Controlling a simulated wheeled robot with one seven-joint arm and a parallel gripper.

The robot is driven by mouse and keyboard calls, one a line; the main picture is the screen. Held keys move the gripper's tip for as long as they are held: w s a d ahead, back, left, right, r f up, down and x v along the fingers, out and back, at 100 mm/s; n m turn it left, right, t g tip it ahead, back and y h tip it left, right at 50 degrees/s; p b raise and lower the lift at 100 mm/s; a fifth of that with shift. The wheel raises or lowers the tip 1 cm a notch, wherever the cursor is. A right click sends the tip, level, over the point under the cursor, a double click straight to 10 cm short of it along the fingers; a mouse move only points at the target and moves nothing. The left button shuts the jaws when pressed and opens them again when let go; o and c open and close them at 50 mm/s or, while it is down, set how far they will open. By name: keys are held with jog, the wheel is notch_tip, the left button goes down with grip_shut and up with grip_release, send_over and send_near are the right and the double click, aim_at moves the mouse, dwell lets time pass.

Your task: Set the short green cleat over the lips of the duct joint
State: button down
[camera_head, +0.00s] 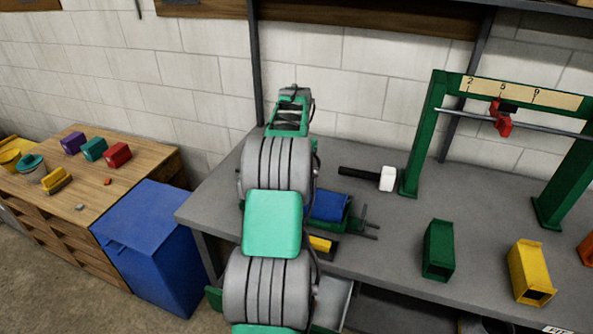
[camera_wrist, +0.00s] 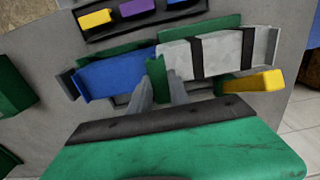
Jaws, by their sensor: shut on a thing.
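My gripper (camera_wrist: 160,88) is shut on the short green cleat (camera_wrist: 156,78), which stands up between its grey fingertips in the wrist view. The cleat is at the duct joint, between the blue duct piece (camera_wrist: 115,74) on the left and the grey duct piece with black bands (camera_wrist: 208,56) on the right. The fingers and cleat hide the lips, so I cannot tell whether the cleat is seated over them. Part of the blue duct also shows in the head view (camera_head: 326,206); my arm hides the gripper, cleat and joint there.
A rack (camera_wrist: 98,33) with yellow, purple and blue cleats lies beyond the joint. A yellow handle (camera_wrist: 258,82) sticks out at right. On the bench (camera_head: 395,235) are a white-headed mallet (camera_head: 387,178), a green block (camera_head: 438,252), a yellow block (camera_head: 530,272) and a green gauge frame (camera_head: 420,135).

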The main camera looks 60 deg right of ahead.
jog(key=shift+f, duration=0.45)
jog(key=shift+f+b, duration=0.2)
jog(key=shift+b, duration=0.1)
jog(key=c, duration=1.2)
grip_release()
jog(key=shift+c, duration=0.2)
jog(key=shift+r, duration=0.15)
